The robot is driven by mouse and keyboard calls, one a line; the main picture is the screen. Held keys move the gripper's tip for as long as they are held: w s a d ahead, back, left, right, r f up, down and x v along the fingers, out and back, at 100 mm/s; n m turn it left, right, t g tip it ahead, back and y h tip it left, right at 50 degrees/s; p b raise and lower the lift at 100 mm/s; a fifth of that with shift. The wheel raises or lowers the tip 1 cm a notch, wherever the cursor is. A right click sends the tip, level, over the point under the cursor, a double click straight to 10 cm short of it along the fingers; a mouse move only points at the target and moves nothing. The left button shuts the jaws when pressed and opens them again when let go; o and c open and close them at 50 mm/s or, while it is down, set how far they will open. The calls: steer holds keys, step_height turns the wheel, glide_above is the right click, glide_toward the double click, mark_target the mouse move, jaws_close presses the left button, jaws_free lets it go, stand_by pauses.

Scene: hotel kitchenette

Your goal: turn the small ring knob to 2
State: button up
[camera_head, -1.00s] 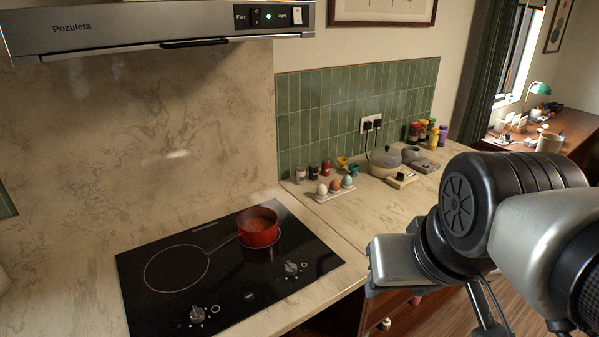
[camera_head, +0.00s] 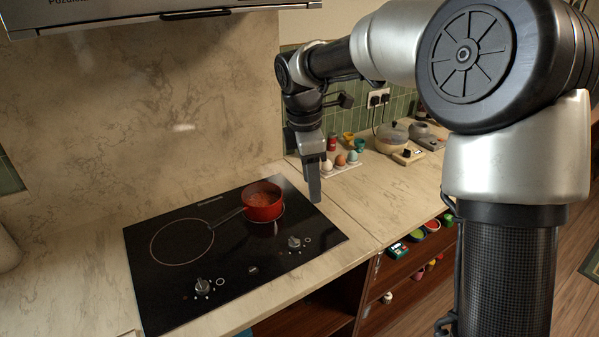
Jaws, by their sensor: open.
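The black hob (camera_head: 165,290) has two silver knobs along its front edge. The right knob (camera_head: 294,242) is on the side of the ring under the red pot, which looks like the smaller ring. The left knob (camera_head: 202,286) is nearer the large bare ring (camera_head: 182,243). The knobs' marks are too small to read. My gripper (camera_head: 314,188) points down just beyond the hob's right edge, behind and right of the right knob and apart from it. It is open and empty; its fingers overlap from this side.
A red pot (camera_head: 263,206) stands on the hob's right ring, its handle pointing left. An egg tray (camera_head: 343,168), cups and a kettle (camera_head: 391,137) stand at the back right. The counter front right of the hob is clear. The hood (camera_head: 150,14) hangs above.

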steer(key=w+a+f+n+g+y, duration=0.1)
steer(key=w+a+f+n, duration=0.3)
steer(key=w+f, duration=0.25)
steer(key=p, duration=0.1)
glide_toward(294, 239)
steer(key=shift+n, duration=0.3)
step_height(294, 239, down, 9)
steer(key=shift+d+f, duration=0.1)
steer(key=shift+d, duration=0.1)
steer(key=c, duration=1.1)
